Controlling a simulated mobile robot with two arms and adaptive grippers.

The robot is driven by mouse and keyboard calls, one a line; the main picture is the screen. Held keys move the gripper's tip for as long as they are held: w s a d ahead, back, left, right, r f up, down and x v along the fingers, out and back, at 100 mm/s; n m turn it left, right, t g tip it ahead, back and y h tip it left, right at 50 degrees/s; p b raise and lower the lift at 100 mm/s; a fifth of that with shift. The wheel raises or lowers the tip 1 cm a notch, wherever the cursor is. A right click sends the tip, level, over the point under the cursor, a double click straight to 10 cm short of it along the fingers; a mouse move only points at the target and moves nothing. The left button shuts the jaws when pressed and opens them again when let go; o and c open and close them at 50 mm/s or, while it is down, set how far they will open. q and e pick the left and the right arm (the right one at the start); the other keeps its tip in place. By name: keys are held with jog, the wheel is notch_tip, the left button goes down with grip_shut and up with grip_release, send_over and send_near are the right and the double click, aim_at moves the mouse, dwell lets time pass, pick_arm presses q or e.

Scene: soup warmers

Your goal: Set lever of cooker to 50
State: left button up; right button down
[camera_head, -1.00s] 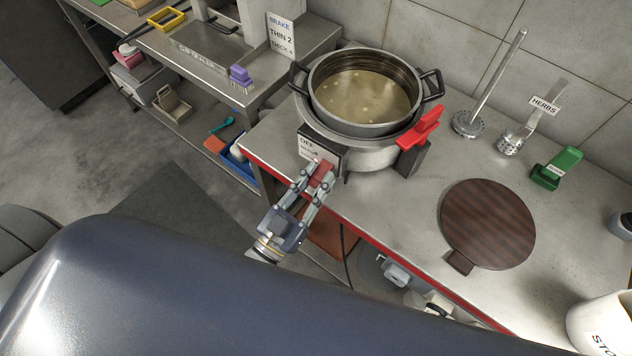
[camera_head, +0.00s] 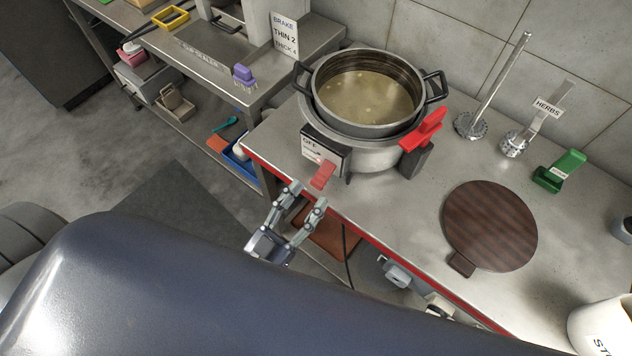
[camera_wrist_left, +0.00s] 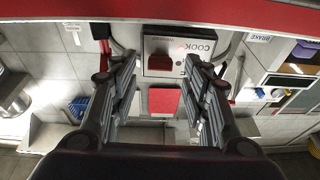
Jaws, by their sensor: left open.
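The cooker (camera_head: 375,150) stands on the steel counter with a pot of pale soup (camera_head: 368,96) set in it. Its front panel (camera_head: 318,150) has OFF visible near the top and carries a red lever (camera_head: 323,175) pointing down toward the front edge. My left gripper (camera_head: 308,194) is open and empty, just below and in front of the lever, apart from it. The lever's exact scale reading is too small to tell. My right gripper is not in view.
A red clip-like handle (camera_head: 423,129) stands at the cooker's right side. A round dark wooden board (camera_head: 490,225) and a green-handled tool (camera_head: 560,170) lie to the right. The counter's red front edge (camera_head: 375,240) runs close to my gripper.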

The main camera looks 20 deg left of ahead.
pick_arm(q)
jog(key=v, duration=0.7)
dwell(0.3)
